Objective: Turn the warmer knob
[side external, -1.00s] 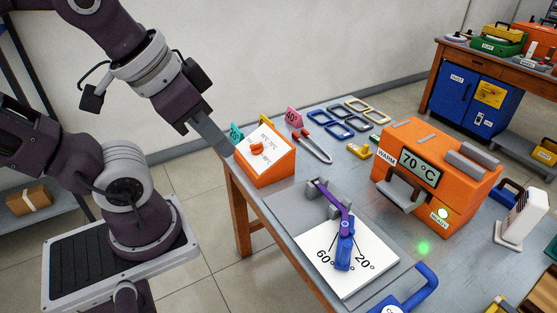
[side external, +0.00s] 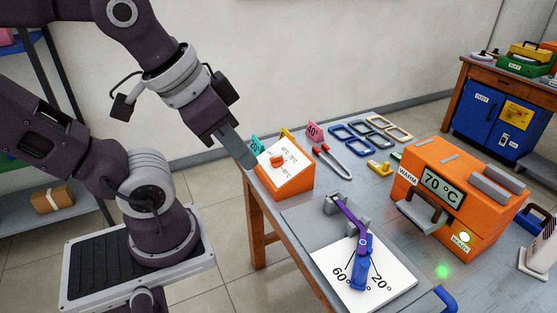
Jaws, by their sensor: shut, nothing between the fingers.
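The warmer knob (side external: 277,160) is a small orange knob on the sloped white face of an orange box (side external: 287,184) at the table's left end. My gripper (side external: 248,163) is shut and empty. Its grey fingers point down and right, at the box's upper left edge, left of the knob in the picture. I cannot tell whether they touch the box. The orange warmer (side external: 455,205) stands at the right. Its display (side external: 442,189) reads 70 °C, and a light beside its READY label (side external: 464,237) is lit.
A purple and blue jointed piece (side external: 361,250) lies over an angle card (side external: 385,275) marked 60° and 20°. Red-handled tongs (side external: 334,163), several glasses frames (side external: 371,130) and coloured tags (side external: 315,130) lie behind. A green glow (side external: 442,271) shows on the table by the warmer.

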